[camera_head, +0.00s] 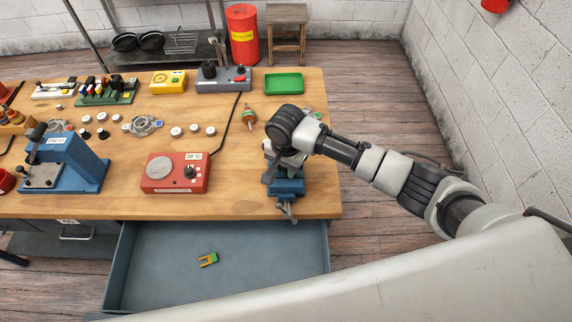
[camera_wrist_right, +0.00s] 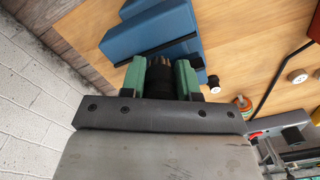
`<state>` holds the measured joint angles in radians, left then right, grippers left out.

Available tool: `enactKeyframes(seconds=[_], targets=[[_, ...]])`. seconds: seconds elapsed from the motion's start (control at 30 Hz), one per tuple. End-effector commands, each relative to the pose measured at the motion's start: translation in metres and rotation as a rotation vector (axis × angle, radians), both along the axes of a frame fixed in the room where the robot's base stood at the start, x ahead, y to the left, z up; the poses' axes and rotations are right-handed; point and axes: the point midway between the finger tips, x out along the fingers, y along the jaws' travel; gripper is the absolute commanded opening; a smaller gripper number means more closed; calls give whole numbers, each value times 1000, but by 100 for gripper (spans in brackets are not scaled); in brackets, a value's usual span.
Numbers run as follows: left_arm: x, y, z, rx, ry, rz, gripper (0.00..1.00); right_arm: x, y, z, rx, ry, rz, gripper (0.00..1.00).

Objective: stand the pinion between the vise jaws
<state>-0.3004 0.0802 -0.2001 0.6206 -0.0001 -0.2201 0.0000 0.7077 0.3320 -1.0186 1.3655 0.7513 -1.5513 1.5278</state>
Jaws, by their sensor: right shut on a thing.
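The blue vise (camera_head: 288,187) is clamped at the right front of the wooden workbench. It also shows in the right wrist view as blue blocks (camera_wrist_right: 150,34). My right gripper (camera_wrist_right: 160,80) is shut on the pinion (camera_wrist_right: 160,87), a dark cylinder with teeth at its far end, held between two green fingers. The toothed end points toward the blue vise and overlaps it in the picture; I cannot tell whether it is between the jaws. In the head view my right wrist hides the gripper, the pinion and part of the vise. My left gripper is not in view.
A red temperature box (camera_head: 176,173) stands left of the vise, with a black cable behind. A blue press (camera_head: 70,165) is farther left. A green tray (camera_head: 284,84) lies at the back right.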

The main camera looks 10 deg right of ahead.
Motion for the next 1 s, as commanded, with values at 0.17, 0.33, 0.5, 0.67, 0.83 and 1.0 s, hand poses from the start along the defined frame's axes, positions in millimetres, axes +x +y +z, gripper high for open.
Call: enactKeyframes(seconds=[0.17,0.33,0.5,0.67,0.83,1.0], targets=[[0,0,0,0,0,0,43,0,0,-1,0,0,-1,4],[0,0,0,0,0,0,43,0,0,-2,-1,1,-1,4],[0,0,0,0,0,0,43,-1,0,-2,-2,1,-1,46],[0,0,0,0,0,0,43,-1,-1,-3,-3,3,-1,60],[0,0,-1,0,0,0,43,-1,-1,-3,-5,4,-1,60],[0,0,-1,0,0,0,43,-2,-2,-4,-5,6,-1,60]])
